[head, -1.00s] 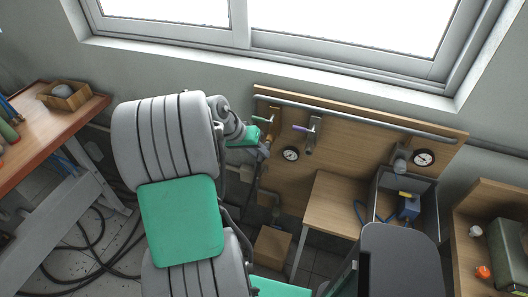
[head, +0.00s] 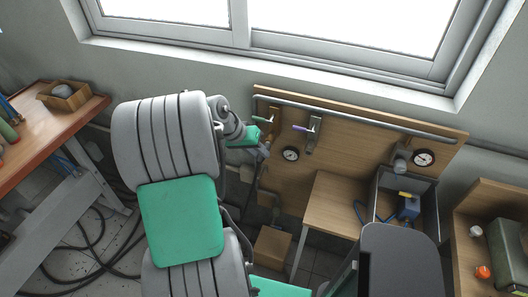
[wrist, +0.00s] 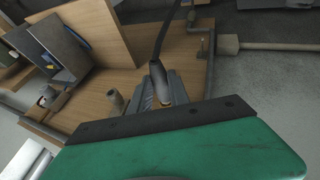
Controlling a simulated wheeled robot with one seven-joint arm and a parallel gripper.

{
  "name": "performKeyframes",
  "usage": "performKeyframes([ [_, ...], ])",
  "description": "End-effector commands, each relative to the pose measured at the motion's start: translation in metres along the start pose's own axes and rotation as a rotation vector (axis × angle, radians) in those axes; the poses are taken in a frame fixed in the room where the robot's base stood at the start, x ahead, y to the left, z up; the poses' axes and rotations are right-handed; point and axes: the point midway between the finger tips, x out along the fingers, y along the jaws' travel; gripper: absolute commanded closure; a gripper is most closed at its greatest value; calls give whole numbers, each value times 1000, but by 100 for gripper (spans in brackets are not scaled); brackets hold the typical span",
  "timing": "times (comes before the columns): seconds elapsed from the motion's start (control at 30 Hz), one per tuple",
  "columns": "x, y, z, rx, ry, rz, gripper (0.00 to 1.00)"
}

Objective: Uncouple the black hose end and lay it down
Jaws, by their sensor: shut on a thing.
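My gripper (wrist: 167,90) is at the wooden panel, shut on the black hose end (wrist: 158,72), a dark sleeve with the black hose (wrist: 171,32) running up from it in the wrist view. A brass-coloured part shows between the fingers.
A small wooden table (head: 333,205) stands below, beside a grey bin (head: 425,190) holding a blue device (head: 409,207). The tabletop has clear room.

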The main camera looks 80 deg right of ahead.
Motion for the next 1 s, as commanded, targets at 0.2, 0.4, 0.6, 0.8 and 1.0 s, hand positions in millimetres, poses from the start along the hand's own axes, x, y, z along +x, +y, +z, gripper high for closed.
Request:
performKeyframes([
  [0.2, -1, 0, 2, 0, 1, -1, 100],
  [0.4, -3, 0, 7, -2, -1, -1, 100],
  [0.6, -5, 0, 11, 0, -1, 0, 100],
  [0.8, -6, 0, 15, 0, 0, 0, 100],
  [1.0, -8, 0, 19, 0, 0, 0, 100],
])
